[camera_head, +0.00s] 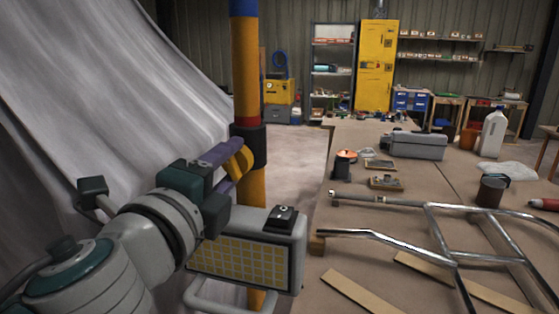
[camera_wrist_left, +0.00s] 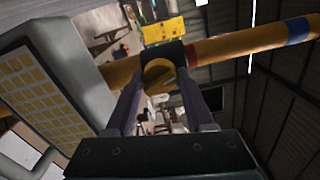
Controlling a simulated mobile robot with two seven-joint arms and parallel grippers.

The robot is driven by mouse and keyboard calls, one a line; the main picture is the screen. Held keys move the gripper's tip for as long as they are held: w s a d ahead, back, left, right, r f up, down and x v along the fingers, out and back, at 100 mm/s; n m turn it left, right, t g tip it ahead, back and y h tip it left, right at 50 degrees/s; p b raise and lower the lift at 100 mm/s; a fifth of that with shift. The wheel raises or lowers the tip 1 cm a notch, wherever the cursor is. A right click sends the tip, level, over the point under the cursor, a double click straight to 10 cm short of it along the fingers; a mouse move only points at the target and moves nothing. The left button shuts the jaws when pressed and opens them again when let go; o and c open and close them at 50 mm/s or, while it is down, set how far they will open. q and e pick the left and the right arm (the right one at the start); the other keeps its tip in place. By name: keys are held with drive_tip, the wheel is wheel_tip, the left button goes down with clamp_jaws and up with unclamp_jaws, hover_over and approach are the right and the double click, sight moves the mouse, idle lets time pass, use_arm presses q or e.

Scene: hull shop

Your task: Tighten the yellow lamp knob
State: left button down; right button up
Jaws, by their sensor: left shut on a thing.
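The yellow lamp knob (camera_head: 241,160) sits at the black clamp (camera_head: 257,145) on the orange and blue pole. My left gripper (camera_head: 233,158) has its purple fingers at the knob and is shut on it. In the left wrist view, the knob (camera_wrist_left: 158,74) shows between the two fingertips of my left gripper (camera_wrist_left: 157,80), with the black clamp (camera_wrist_left: 166,54) right behind it. The grey work lamp (camera_head: 245,260) with a yellow gridded face hangs on the pole just below the gripper. My right gripper is in neither view.
A large workbench (camera_head: 350,228) on the right carries a metal tube frame (camera_head: 450,235), a grey toolbox (camera_head: 414,145), a white jug (camera_head: 493,133) and a dark can (camera_head: 491,190). A grey sheet (camera_head: 110,80) hangs at the left. Open floor (camera_head: 300,150) lies behind the pole.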

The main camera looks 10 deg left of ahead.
use_arm(q)
drive_tip(key=shift+m+p, duration=0.3)
drive_tip(key=shift+m, duration=1.6)
drive_tip(key=shift+c, duration=1.4)
unclamp_jaws()
drive_tip(key=s+b, duration=0.1)
drive_tip(key=s, duration=0.9)
drive_tip(key=shift+a, duration=0.15)
